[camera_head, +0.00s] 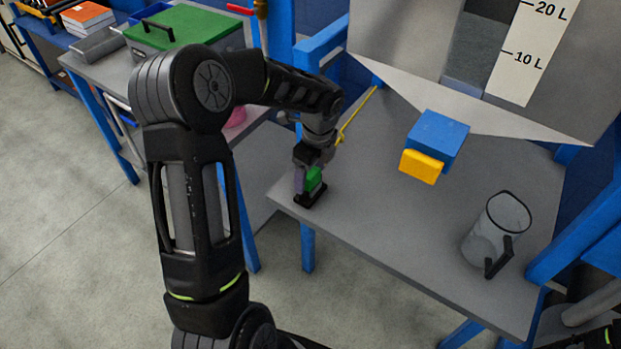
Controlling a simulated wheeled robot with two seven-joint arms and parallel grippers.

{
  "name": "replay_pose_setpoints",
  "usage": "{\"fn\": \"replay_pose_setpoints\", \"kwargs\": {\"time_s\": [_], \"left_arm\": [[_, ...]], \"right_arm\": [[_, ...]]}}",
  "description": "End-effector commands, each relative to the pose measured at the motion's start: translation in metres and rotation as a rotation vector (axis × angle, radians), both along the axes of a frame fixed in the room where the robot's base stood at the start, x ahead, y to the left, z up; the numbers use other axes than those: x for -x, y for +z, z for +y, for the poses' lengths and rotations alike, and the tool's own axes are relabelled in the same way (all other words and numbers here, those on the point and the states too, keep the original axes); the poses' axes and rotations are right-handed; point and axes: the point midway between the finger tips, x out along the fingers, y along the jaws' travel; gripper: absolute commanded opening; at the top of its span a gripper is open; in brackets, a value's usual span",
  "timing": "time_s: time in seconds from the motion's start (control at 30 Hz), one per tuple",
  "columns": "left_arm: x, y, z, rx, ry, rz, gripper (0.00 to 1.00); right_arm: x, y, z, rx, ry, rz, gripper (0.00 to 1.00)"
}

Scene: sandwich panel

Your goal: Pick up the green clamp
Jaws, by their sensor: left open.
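The green clamp (314,179) is at the left front corner of the grey table, partly hidden by my left gripper. My left gripper (309,192) points down over that corner, right at the clamp. It is open, with the clamp's green part showing between or just beside its fingers. From this angle I cannot tell whether the fingers touch it. My right gripper does not show.
A blue block with a yellow front (424,166) and a clear jug with a black handle (497,232) are on the grey table (405,225). A large grey hopper with a litre scale (527,50) stands behind. A green-lidded case (180,28) is at the upper left. The table's middle is clear.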

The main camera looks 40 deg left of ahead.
Motion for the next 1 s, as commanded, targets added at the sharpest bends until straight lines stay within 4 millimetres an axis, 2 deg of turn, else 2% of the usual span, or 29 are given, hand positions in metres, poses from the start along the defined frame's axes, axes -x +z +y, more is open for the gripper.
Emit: {"fn": "replay_pose_setpoints", "kwargs": {"time_s": [0.47, 1.0], "left_arm": [[-0.0001, 0.0006, 0.0001, 0.000, 0.000, 0.000, 0.72], [-0.0001, 0.0006, 0.0001, 0.000, 0.000, 0.000, 0.28]], "right_arm": [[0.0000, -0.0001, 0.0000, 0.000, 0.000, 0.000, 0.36], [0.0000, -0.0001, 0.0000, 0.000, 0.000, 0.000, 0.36]]}}
